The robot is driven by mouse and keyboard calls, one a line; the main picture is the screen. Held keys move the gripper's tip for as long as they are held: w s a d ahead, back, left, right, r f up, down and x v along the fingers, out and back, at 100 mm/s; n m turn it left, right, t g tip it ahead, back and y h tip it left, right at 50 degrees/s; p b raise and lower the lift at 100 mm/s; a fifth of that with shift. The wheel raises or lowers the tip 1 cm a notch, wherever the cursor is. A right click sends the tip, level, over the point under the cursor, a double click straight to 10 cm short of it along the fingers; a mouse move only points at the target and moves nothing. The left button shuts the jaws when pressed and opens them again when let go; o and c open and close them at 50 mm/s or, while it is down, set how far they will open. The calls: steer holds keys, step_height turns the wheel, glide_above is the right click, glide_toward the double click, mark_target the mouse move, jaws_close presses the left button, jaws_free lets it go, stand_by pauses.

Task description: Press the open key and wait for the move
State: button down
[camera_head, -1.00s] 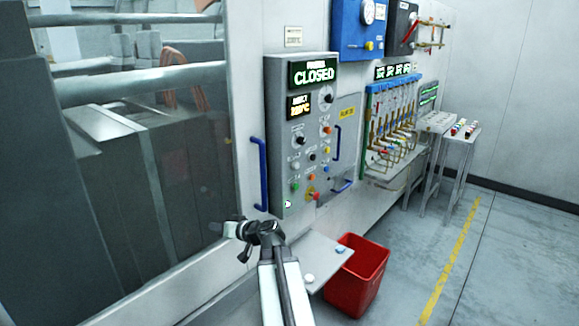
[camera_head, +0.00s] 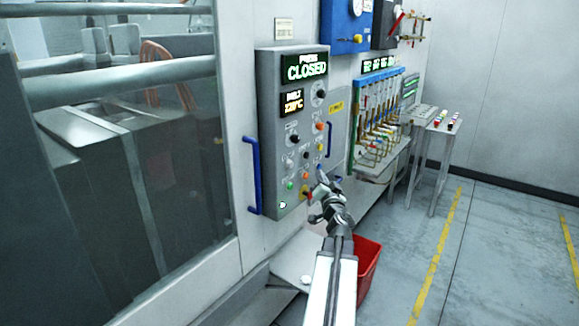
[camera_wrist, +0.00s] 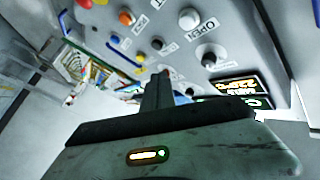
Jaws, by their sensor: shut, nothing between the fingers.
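The grey control panel (camera_head: 267,130) stands on the machine front, and its top display (camera_head: 305,68) reads CLOSED. In the wrist view, a label reading OPEN (camera_wrist: 203,30) sits between a white round button (camera_wrist: 189,18) and a black knob (camera_wrist: 210,57). The white button also shows low on the panel in the head view (camera_head: 290,164). My gripper (camera_head: 318,184) is in front of the panel's lower right edge, below and right of that button. Its fingers are shut and empty, and they show in the wrist view (camera_wrist: 161,78). I see no contact with the button.
A blue handle (camera_head: 252,175) stands left of the panel by the machine window. A red bin (camera_head: 368,265) stands below, partly behind my arm. The floor on the right is clear.

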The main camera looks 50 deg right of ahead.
mark_target(291, 165)
steer(key=shift+w, duration=0.15)
steer(key=w, duration=0.8)
steer(key=shift+w, duration=0.35)
stand_by(1.7)
steer(key=shift+w, duration=0.4)
